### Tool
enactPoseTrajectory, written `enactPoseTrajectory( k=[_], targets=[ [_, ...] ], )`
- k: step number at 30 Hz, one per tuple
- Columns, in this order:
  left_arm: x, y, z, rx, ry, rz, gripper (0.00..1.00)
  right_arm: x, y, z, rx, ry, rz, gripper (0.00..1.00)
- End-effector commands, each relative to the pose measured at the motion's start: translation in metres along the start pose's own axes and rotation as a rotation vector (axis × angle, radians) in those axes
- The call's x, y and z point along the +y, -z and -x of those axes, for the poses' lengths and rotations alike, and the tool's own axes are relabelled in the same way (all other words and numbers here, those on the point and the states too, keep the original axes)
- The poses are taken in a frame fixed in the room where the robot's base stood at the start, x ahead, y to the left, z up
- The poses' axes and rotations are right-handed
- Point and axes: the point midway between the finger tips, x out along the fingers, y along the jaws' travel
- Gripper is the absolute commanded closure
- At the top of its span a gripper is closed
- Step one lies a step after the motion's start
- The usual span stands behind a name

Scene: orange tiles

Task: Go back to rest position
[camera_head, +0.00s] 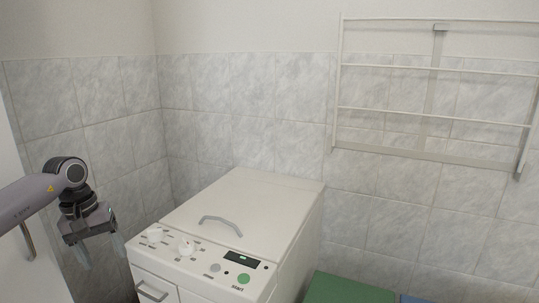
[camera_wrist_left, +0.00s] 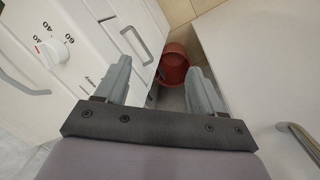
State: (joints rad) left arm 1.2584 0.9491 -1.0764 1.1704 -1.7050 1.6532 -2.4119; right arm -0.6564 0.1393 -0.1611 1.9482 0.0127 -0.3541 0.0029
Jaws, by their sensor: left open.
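My left gripper (camera_head: 98,249) hangs at the left of the head view, fingers pointing down, left of the washing machine (camera_head: 250,198). In the left wrist view its two fingers (camera_wrist_left: 158,92) are spread apart with nothing between them. My right gripper is in neither view.
The machine's lid has a grey handle (camera_head: 220,223), and its panel has a green start button (camera_head: 243,278). A red bucket (camera_wrist_left: 174,66) stands on the floor below. A white drying rack (camera_head: 432,111) hangs on the tiled wall. Green (camera_head: 347,290) and blue (camera_head: 416,299) surfaces lie at bottom right.

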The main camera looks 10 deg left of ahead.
Motion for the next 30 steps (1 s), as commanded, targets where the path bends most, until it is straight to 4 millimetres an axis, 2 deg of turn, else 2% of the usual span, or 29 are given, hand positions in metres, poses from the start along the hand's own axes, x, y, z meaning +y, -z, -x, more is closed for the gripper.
enactPoseTrajectory(
  k=[1, 3, 9, 16, 23, 26, 30],
  targets=[
    [0.01, -0.008, -0.017, -0.025, -0.057, 0.046, 0.32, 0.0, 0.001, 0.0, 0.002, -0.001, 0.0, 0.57],
    [0.026, -0.019, -0.036, -0.063, -0.143, 0.123, 0.32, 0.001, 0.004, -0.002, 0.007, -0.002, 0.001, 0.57],
    [0.072, -0.059, -0.083, -0.244, -0.406, 0.438, 0.32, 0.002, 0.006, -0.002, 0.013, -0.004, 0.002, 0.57],
    [0.106, -0.1, -0.108, -0.538, -0.637, 0.903, 0.32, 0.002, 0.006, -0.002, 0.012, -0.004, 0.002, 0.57],
    [0.115, -0.122, -0.121, -0.906, -0.769, 1.474, 0.32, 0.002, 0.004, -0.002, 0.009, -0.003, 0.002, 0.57],
    [0.108, -0.127, -0.126, -1.085, -0.792, 1.757, 0.32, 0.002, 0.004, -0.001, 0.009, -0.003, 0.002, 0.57],
    [0.088, -0.129, -0.138, -1.337, -0.786, 2.169, 0.32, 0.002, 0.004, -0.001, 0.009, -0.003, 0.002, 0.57]
  ],
)
